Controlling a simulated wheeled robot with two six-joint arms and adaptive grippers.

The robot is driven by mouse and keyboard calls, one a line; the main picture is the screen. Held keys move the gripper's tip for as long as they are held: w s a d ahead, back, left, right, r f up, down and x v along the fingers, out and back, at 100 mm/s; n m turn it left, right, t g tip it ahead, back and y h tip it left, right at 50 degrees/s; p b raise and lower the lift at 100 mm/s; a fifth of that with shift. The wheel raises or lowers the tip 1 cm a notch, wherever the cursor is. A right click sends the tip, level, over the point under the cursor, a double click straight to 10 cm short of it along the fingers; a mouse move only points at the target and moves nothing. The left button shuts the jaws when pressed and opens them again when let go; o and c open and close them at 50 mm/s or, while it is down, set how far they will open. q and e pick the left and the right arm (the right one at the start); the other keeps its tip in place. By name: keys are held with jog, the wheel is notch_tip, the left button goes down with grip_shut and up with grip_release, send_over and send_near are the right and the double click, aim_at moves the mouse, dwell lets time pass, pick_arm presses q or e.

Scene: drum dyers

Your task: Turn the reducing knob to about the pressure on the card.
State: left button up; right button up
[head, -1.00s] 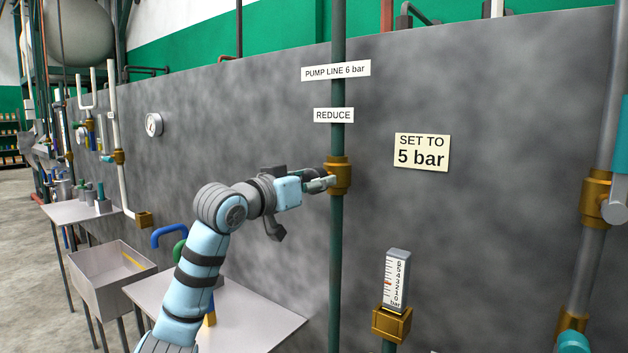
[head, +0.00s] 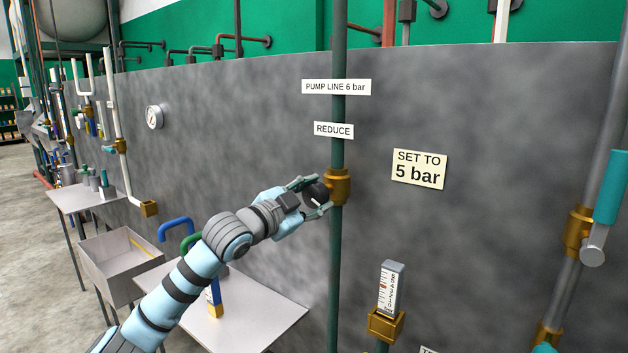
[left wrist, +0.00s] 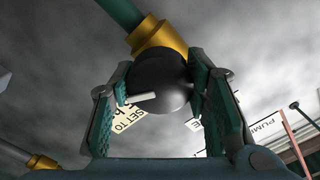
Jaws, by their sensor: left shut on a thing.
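The reducing knob (head: 315,195) is a dark ball with a white pointer, on the brass valve body (head: 340,187) of the green upright pipe. My left gripper (head: 314,196) is shut on it, one finger on each side. The left wrist view shows the knob (left wrist: 161,82) between the fingers, its white pointer (left wrist: 141,98) toward the left. The card (head: 419,170) reads "SET TO 5 bar". The bar gauge (head: 390,288) stands lower right with a small red mark near mid-scale; its exact reading is too small to tell. My right gripper is out of view.
Signs "PUMP LINE 6 bar" (head: 336,87) and "REDUCE" (head: 333,130) hang above the valve. A teal-handled valve (head: 610,185) is at the far right. A pale table (head: 245,312) and a box (head: 118,262) stand below left. The wall around the knob is clear.

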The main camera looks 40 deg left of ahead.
pick_arm(q)
jog(key=m+p, duration=0.5)
jog(key=p, duration=0.1)
jog(key=shift+r+p, duration=0.2)
jog(key=shift+p, duration=0.15)
jog(key=shift+f+m+p, duration=0.15)
jog(key=shift+m+p, duration=0.4)
jog(key=shift+m, duration=0.15)
jog(key=o, duration=1.2)
jog(key=shift+c, duration=0.2)
